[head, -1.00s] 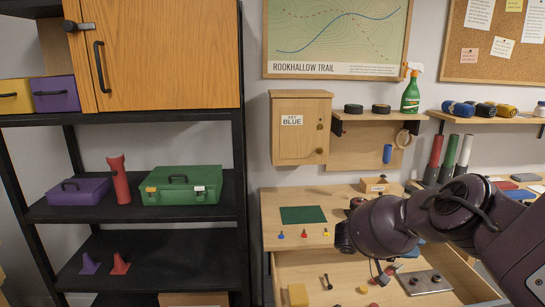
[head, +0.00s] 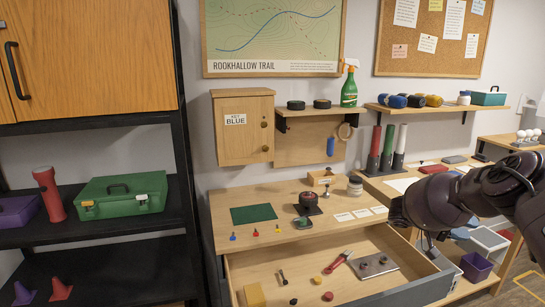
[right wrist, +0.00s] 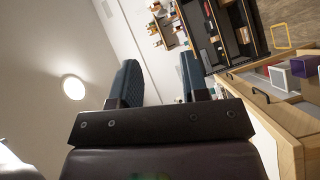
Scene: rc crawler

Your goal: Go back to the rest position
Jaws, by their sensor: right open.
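My right arm comes in from the right edge of the head view. Its dark purple wrist hangs over the right side of the workbench, and the right gripper's fingers are hard to make out there. In the right wrist view, my right gripper (right wrist: 160,85) shows two dark fingers spread apart with nothing between them. That view is tilted, with the ceiling, a round lamp and furniture beyond the fingers. My left gripper is in neither view.
The workbench (head: 350,228) has an open drawer (head: 300,265) holding a red-handled tool (head: 338,262), a metal plate (head: 374,266) and small parts. A black shelf (head: 90,228) at left holds a green toolbox (head: 122,195). A wall cabinet (head: 243,150) hangs above the bench.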

